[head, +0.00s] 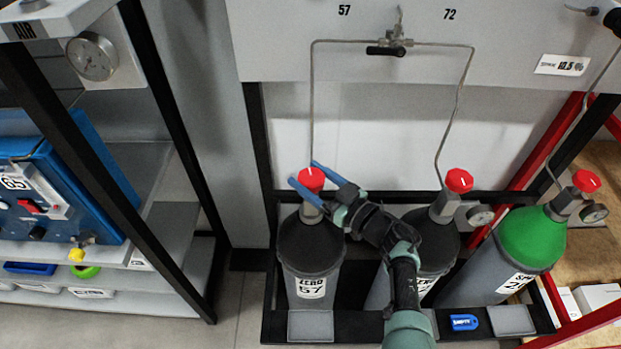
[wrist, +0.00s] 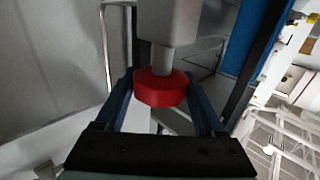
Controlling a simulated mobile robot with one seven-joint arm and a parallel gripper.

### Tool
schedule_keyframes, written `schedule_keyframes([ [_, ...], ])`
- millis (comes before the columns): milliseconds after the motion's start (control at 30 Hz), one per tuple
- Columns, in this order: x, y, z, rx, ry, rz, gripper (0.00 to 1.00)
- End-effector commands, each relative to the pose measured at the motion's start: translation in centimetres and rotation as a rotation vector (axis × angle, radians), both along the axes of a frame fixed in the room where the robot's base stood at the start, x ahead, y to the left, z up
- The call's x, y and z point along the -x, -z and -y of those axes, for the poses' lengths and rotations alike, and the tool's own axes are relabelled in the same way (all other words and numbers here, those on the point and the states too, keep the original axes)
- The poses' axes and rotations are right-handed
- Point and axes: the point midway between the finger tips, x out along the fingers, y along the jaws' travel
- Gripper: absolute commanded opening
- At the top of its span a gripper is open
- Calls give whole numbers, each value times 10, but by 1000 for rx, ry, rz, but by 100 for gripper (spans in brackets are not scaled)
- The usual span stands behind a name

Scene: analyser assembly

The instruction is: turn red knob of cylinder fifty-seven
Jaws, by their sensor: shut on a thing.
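Cylinder fifty-seven (head: 305,262) is dark grey on top with a label reading "ZERO 57", and stands upright in the black rack at the left. Its red knob (head: 312,177) sits on top of the valve. The red knob also shows in the wrist view (wrist: 160,88), between the two fingers. My gripper (head: 308,178) has its blue fingers on either side of this knob and is shut on it. My forearm comes from the lower right and hides part of the neighbouring grey cylinder (head: 378,290).
A second red knob (head: 459,181) tops the neighbouring cylinder. Thin pipes run to a valve (head: 388,48) on the panel marked 57 and 72. A shelf post (head: 165,120) stands at the left.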

Motion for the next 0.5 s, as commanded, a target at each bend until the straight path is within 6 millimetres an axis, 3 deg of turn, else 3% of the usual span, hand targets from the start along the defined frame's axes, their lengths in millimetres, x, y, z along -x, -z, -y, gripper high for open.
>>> schedule_keyframes([
  [200,0,0,0,-1,0,-1,16],
  [233,0,0,0,-1,0,-1,76],
  [367,0,0,0,-1,1,-1,100],
  [500,0,0,0,0,1,0,100],
])
